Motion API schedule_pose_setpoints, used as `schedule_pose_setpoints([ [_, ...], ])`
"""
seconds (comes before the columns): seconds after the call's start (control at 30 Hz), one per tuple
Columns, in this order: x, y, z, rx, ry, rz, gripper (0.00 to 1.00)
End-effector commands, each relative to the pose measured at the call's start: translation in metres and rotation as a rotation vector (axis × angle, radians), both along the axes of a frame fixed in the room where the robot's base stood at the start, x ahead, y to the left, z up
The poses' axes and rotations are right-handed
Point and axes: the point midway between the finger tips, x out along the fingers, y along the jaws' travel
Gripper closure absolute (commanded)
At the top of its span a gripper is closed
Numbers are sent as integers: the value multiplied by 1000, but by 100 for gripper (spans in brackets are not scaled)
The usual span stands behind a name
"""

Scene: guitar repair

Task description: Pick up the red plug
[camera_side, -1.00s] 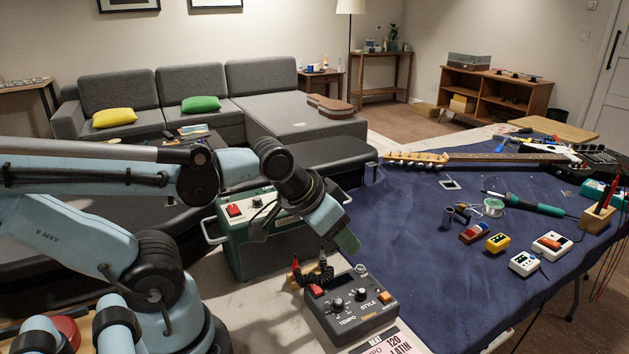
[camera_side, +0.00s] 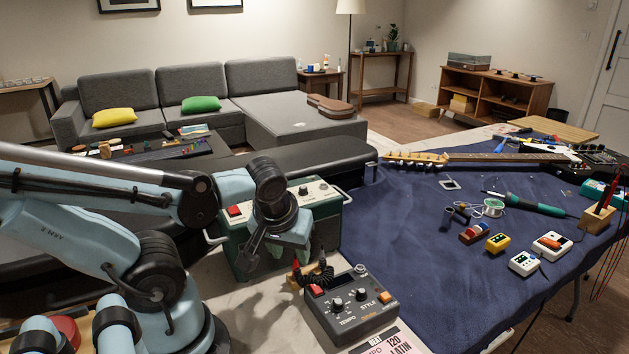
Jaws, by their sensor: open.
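A small red plug (camera_side: 296,266) stands upright at the left end of a small wooden block (camera_side: 293,282), just behind the rhythm box. A dark coiled cable (camera_side: 320,274) lies beside it on the right. My gripper (camera_side: 274,252) is open, with its fingers pointing down in front of the green case. In the picture it is above and a little left of the red plug. It appears empty and apart from the plug. The lower part of the plug is hard to make out among the cable and block.
The grey rhythm box (camera_side: 352,306) stands just in front of the plug. The green case (camera_side: 318,212) stands close behind my gripper. A blue cloth (camera_side: 420,250) to the right bears a guitar (camera_side: 490,157), a soldering iron (camera_side: 530,204) and small pedals.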

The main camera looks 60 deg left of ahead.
Motion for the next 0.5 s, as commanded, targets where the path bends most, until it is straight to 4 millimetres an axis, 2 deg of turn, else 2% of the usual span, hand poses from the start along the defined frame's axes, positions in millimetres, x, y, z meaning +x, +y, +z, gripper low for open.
schedule_pose_setpoints([
  [0.5,8,8,-28,-2,0,1,55],
])
